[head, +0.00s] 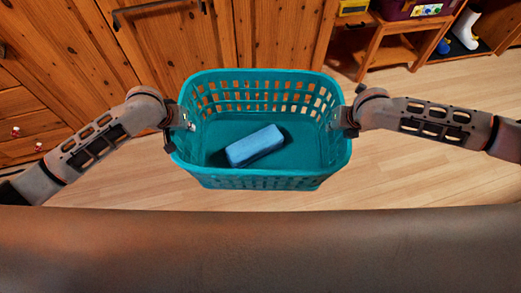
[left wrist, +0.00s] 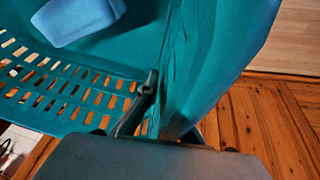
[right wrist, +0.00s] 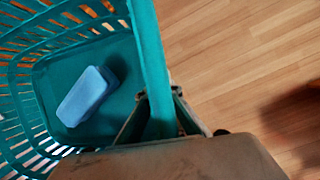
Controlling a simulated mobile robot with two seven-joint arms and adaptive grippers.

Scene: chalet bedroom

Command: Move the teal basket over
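The teal basket (head: 262,181) hangs level between my two grippers in the head view, above the wooden floor. A light blue block (head: 255,146) lies inside on its bottom. My left gripper (head: 181,118) is at the basket's left rim, with one finger inside and the wall between its fingers in the left wrist view (left wrist: 165,105). My right gripper (head: 342,118) is at the right rim, its fingers either side of the teal wall in the right wrist view (right wrist: 160,100). Both look shut on the basket. The outer fingers are partly hidden.
Wooden cabinet doors (head: 270,35) stand just beyond the basket. Wooden drawers (head: 20,118) are at the left. A small wooden shelf (head: 385,45) with a dark red box (head: 405,8) stands at the back right. The floor (head: 430,185) at the right is clear.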

